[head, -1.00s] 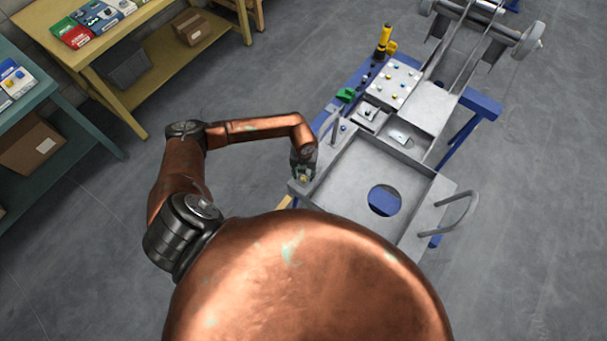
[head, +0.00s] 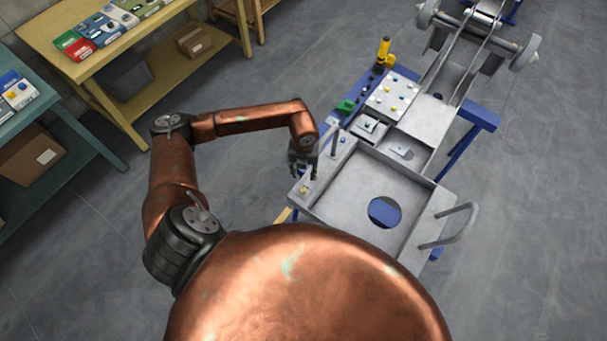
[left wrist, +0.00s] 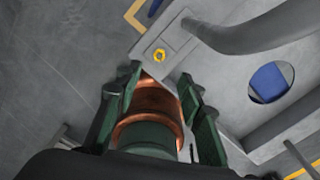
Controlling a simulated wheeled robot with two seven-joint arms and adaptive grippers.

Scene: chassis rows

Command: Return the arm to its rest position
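My left gripper (head: 303,166) is above the near left corner of the grey chassis (head: 335,195) in the head view. It also shows in the left wrist view (left wrist: 160,82), with its green fingers spread apart and nothing held between the tips. A small yellow fastener (head: 304,189) sits on the chassis corner plate. It shows beyond the fingertips in the left wrist view (left wrist: 159,55), apart from them. A copper-coloured round part between the finger bases looks like my own body. My right gripper is in neither view.
A curved handle (head: 335,137) rises beside my left gripper, and another handle (head: 460,225) is at the right. A blue bench (head: 480,112) carries the chassis. A yellow-green table (head: 70,20) and a teal table (head: 20,105) stand at the left. Floor between is clear.

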